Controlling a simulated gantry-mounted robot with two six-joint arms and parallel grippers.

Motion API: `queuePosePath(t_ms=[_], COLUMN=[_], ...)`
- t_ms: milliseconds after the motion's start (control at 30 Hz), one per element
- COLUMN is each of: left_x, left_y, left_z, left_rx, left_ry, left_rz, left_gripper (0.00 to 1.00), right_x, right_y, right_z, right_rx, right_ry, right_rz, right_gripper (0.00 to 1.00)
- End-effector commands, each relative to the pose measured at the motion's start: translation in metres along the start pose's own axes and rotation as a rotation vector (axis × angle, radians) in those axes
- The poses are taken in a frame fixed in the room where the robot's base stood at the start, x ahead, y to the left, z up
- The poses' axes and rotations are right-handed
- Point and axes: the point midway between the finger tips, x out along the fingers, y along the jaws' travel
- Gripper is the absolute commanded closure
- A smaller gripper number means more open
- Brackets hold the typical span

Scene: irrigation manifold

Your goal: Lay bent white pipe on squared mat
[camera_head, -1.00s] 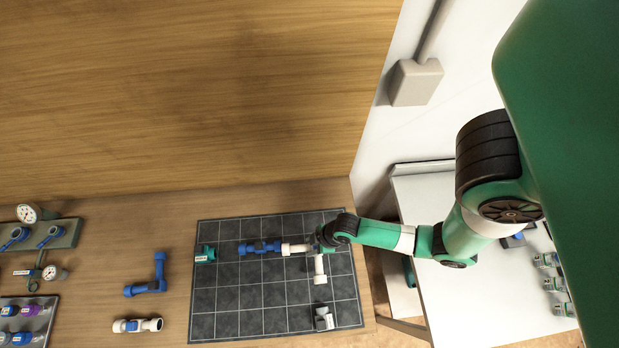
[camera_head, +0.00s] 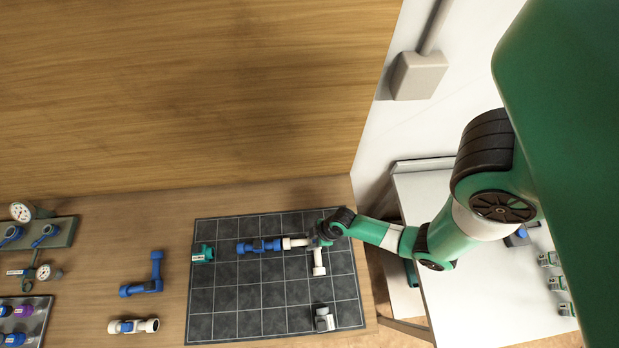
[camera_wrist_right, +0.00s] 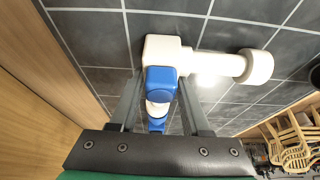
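The bent white pipe shows in the head view as a left arm (camera_head: 294,243) and a front arm (camera_head: 319,262), with its corner hidden under my right gripper (camera_head: 320,236). My left gripper is out of view.
A teal fitting (camera_head: 203,254) and a grey fitting (camera_head: 324,319) sit on the mat. A bent blue pipe (camera_head: 144,288) and a white-and-blue pipe (camera_head: 133,326) lie left of it. Gauges (camera_head: 21,212) stand far left. The mat's front middle is clear.

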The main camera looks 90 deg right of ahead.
Motion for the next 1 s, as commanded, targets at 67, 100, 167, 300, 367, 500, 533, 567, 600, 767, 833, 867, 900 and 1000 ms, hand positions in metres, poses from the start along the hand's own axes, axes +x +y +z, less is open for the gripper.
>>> queuePosePath(t_ms=[67,100,167,300,367,500,533,567,600,767,833,867,900,1000], left_x=[0.000,0.000,0.000,0.000,0.000,0.003,0.004,0.005,0.006,0.020,0.028,0.036,0.043,0.054], left_y=[0.000,0.000,0.000,0.000,0.000,0.000,0.000,0.000,0.000,0.000,0.000,0.000,0.000,0.000], left_z=[0.000,0.000,0.000,0.000,0.000,-0.003,-0.004,-0.004,-0.006,-0.018,-0.026,-0.033,-0.039,-0.050], left_rx=[0.000,0.000,0.000,0.000,0.000,0.000,0.000,0.000,0.000,0.000,0.000,0.000,0.000,0.000], left_ry=[0.000,0.000,0.000,0.000,0.000,0.000,0.000,0.000,0.000,0.000,-0.001,0.000,0.000,0.001], left_rz=[0.000,0.000,0.000,0.000,0.000,0.000,0.000,0.000,0.000,0.000,0.000,0.000,0.000,0.000], left_gripper=[0.23,0.23,0.23,0.23,0.23,0.23,0.23,0.23,0.23,0.23,0.23,0.23,0.23,0.23], right_x=[0.000,0.000,0.000,0.000,0.000,-0.004,-0.007,-0.010,-0.016,-0.057,-0.077,-0.086,-0.095,-0.111], right_y=[0.000,0.000,0.000,0.000,0.000,0.000,0.000,0.000,0.000,0.000,0.000,0.000,0.000,0.000], right_z=[0.000,0.000,0.000,0.000,0.000,-0.002,-0.002,-0.001,-0.002,-0.003,-0.004,-0.005,-0.005,-0.004], right_rx=[0.000,0.000,0.000,0.000,0.000,0.000,0.001,0.002,0.003,0.006,0.006,0.006,0.006,0.005], right_ry=[0.000,0.000,0.000,0.000,0.000,0.000,0.000,0.000,0.000,0.000,0.000,-0.001,-0.001,-0.002], right_rz=[0.000,0.000,0.000,0.000,0.000,0.000,0.000,0.001,0.001,0.002,0.002,0.001,0.001,0.000], right_gripper=[0.40,0.33,0.23,0.23,0.23,0.23,0.23,0.23,0.23,0.23,0.23,0.23,0.23,0.23])
